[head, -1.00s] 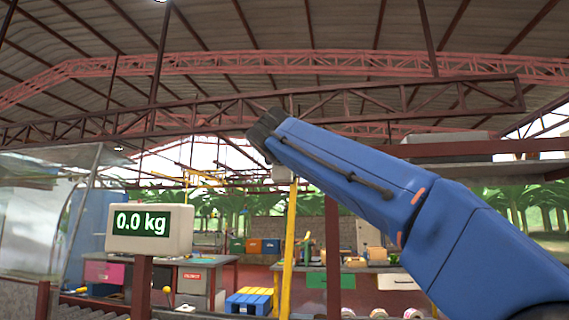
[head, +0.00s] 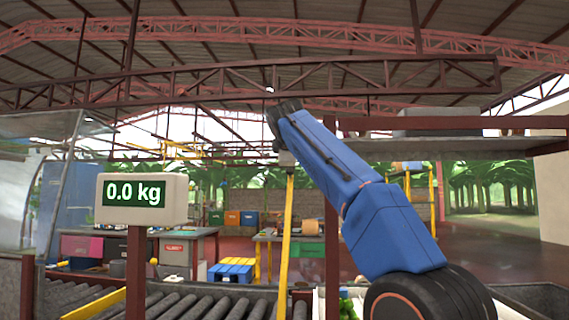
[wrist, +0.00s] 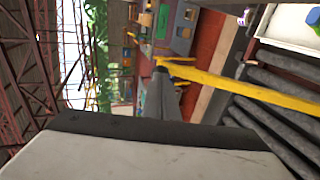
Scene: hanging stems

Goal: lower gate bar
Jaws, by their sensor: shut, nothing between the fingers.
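The yellow gate bar (head: 287,235) stands almost upright in the head view, with its top just below the end of my arm. In the wrist view the bar (wrist: 240,85) runs from the middle to the right edge. My gripper (wrist: 160,73) shows there as dark fingers, shut and empty, close beside the bar's end. I cannot tell whether they touch it. In the head view the fingers are not clearly seen at the arm's end.
A roller conveyor (head: 180,304) crosses the bottom of the head view. A scale display (head: 145,200) reading 0.0 kg stands on a post at left. Another yellow bar (head: 95,304) slants at lower left. A shelf (head: 470,124) is at upper right.

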